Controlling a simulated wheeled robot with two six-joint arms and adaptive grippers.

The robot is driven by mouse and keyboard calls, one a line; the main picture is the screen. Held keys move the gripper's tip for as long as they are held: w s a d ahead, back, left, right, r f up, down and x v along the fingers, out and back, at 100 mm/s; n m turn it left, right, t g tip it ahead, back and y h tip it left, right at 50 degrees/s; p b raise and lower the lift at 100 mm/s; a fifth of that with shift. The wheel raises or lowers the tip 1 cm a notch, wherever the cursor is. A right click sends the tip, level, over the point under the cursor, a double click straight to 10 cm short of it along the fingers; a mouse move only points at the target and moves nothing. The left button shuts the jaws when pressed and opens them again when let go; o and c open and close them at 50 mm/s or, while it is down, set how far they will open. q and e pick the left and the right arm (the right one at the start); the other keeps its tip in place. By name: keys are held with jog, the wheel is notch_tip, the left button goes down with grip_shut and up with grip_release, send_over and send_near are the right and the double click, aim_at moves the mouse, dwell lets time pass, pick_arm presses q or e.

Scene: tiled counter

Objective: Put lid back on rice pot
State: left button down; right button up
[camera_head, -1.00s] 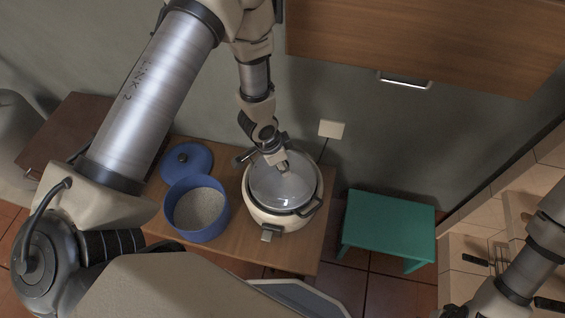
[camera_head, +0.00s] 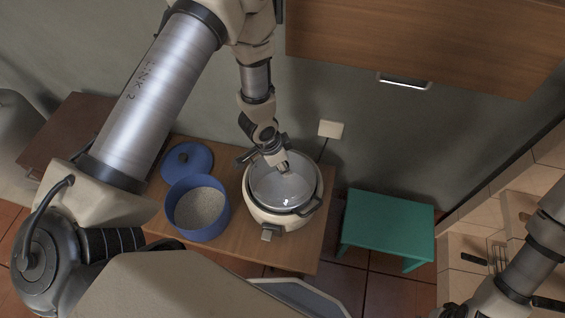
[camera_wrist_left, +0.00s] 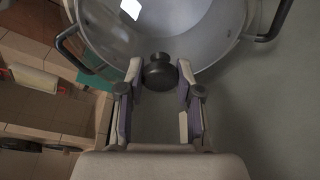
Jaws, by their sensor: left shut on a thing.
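The white rice pot (camera_head: 283,221) stands on the right part of the wooden table, with dark side handles. The clear glass lid (camera_head: 282,194) lies over its opening, roughly centred; I cannot tell whether its rim is fully seated all round. My left gripper (camera_head: 284,168) comes down from above and is shut on the lid's dark knob. In the left wrist view the knob (camera_wrist_left: 158,72) is between the two fingertips, with the glass of the lid (camera_wrist_left: 150,30) beyond it. My right arm shows at the lower right, but its fingers are out of frame.
A blue pot (camera_head: 177,216) filled with pale grains stands left of the rice pot, with a blue lid (camera_head: 180,163) behind it. A green stool (camera_head: 388,222) is right of the wooden table (camera_head: 240,258). A white wall socket (camera_head: 331,129) is behind.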

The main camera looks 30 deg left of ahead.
pick_arm(q)
jog(key=shift+c, duration=1.1)
grip_release()
notch_tip(320, 180, up, 7)
jog(key=p, duration=0.6)
jog(key=shift+p, duration=0.4)
jog(key=shift+c, duration=0.2)
grip_shut()
